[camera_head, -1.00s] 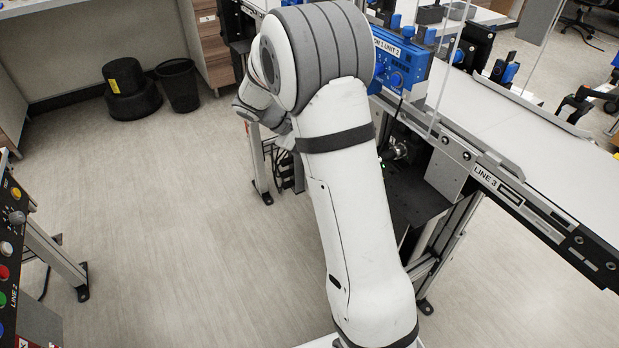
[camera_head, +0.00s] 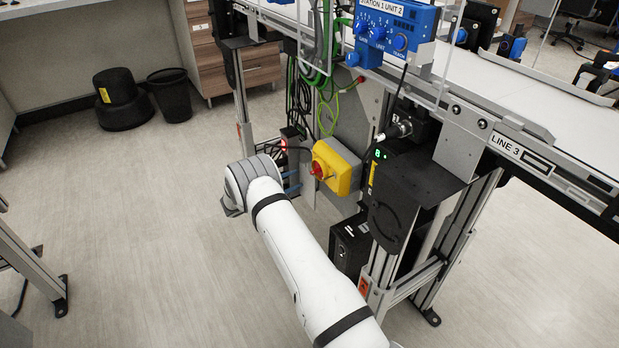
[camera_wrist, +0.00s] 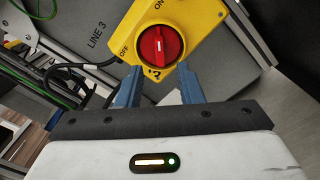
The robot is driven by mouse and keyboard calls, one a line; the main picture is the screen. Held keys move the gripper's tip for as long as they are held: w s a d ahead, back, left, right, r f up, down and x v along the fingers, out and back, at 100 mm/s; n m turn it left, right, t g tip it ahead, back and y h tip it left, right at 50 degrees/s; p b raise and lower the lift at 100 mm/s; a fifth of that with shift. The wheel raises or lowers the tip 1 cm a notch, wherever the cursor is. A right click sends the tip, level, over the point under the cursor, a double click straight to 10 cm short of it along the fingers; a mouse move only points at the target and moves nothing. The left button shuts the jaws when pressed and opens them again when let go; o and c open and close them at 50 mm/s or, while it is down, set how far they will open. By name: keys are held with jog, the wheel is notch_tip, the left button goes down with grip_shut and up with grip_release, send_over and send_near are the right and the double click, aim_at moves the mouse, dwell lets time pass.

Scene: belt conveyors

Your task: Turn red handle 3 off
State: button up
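The red rotary handle (camera_wrist: 160,45) sits on a yellow switch box (camera_wrist: 197,14) with ON marked above it and OFF to its left in the wrist view. Its white mark runs upright in that view, roughly in line with ON. In the head view the handle (camera_head: 317,170) and box (camera_head: 345,172) are under the conveyor. My gripper (camera_wrist: 159,69) has two blue fingers spread apart with nothing between them. The fingertips are just below the handle in the wrist view. Touch cannot be told. In the head view my gripper (camera_head: 292,182) is partly hidden behind my wrist.
A grey panel (camera_wrist: 100,30) marked LINE 3 lies behind the box. Green and black cables (camera_head: 325,105) hang close by. A conveyor leg (camera_head: 385,270) and black boxes (camera_head: 352,245) stand to the right. Floor (camera_head: 150,220) at left is clear.

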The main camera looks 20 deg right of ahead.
aim_at(312, 173)
jog(key=d, duration=0.2)
jog(key=w+d, duration=0.1)
jog(key=d, duration=0.1)
jog(key=d+b, duration=0.1)
jog(key=d, duration=0.2)
jog(key=shift+w, duration=0.15)
jog(key=shift+c, duration=0.3)
grip_shut()
jog(key=shift+a, duration=0.1)
